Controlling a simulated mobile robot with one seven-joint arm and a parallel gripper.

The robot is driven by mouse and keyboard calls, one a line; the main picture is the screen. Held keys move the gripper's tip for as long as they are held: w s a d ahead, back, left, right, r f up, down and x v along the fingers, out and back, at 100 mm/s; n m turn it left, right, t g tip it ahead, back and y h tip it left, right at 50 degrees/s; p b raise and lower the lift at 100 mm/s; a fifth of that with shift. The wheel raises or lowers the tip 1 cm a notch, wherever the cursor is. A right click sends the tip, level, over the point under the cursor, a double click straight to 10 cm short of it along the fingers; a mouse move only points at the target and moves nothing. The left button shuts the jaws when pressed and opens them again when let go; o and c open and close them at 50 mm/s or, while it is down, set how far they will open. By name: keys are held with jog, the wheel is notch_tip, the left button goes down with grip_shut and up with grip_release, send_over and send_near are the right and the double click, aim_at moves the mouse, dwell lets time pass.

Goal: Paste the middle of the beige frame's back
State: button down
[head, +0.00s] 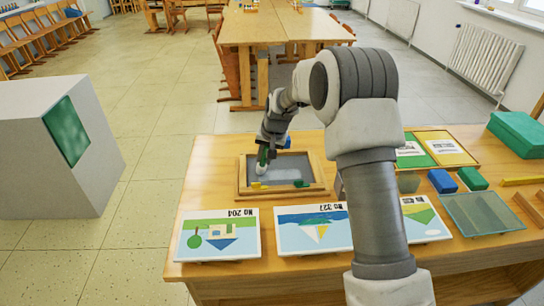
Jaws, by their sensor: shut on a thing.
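The beige frame (290,193) lies on the wooden table with its grey back panel (302,163) facing up. A pale whitish smear (285,173) lies across the middle of the panel. My gripper (263,156) is over the left part of the frame, pointing down. It is shut on a small green and white glue stick (261,167), whose lower end is at or just above the panel, left of the smear; I cannot tell if it touches. A small yellow piece (257,185) and a green piece (301,183) sit by the frame's near inner edge.
Picture cards, including one marked 204 (217,235) and one marked 327 (313,229), line the table's near edge. To the right are a blue block (442,181), a green block (473,178), a glass pane (487,214) and a green box (518,133). A grey pedestal (45,150) stands left.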

jog(key=shift+a, duration=0.5)
jog(key=shift+w, duration=0.55)
jog(key=shift+d+r, duration=0.1)
jog(key=shift+d, duration=1.8)
jog(key=shift+d+b, duration=0.35)
jog(key=shift+d, duration=5.1)
jog(key=shift+r+p, duration=1.9)
jog(key=shift+r, duration=1.05)
